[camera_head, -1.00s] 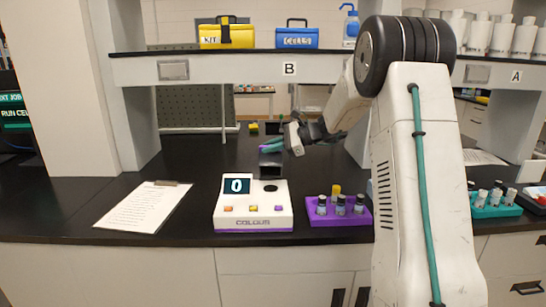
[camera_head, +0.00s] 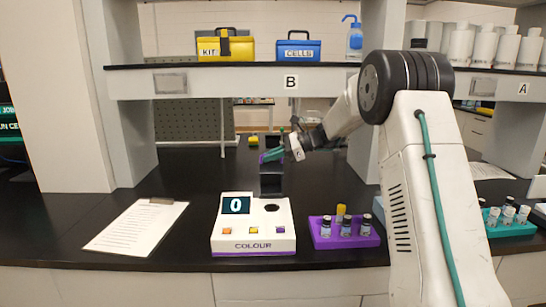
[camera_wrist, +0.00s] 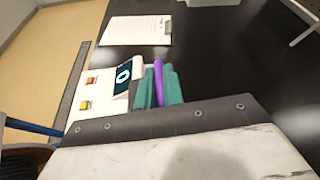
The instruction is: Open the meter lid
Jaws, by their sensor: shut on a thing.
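The white COLOUR meter (camera_head: 253,236) sits on the black bench with its screen showing 0; it is partly seen in the wrist view (camera_wrist: 97,78). Its dark lid (camera_head: 271,184) stands raised at the back, behind the exposed round well (camera_head: 271,208). My gripper (camera_head: 272,155) is above the lid's top edge. In the wrist view, its teal fingers (camera_wrist: 159,88) are shut on a purple strip (camera_wrist: 158,75), which appears to be the lid's edge. The fingers hide much of that contact.
A purple rack (camera_head: 345,242) of vials stands right of the meter. A clipboard (camera_head: 137,224) lies to its left. A shelf (camera_head: 230,77) with a yellow kit box (camera_head: 226,49) and a blue box (camera_head: 297,50) spans above. A teal rack (camera_head: 508,228) stands far right.

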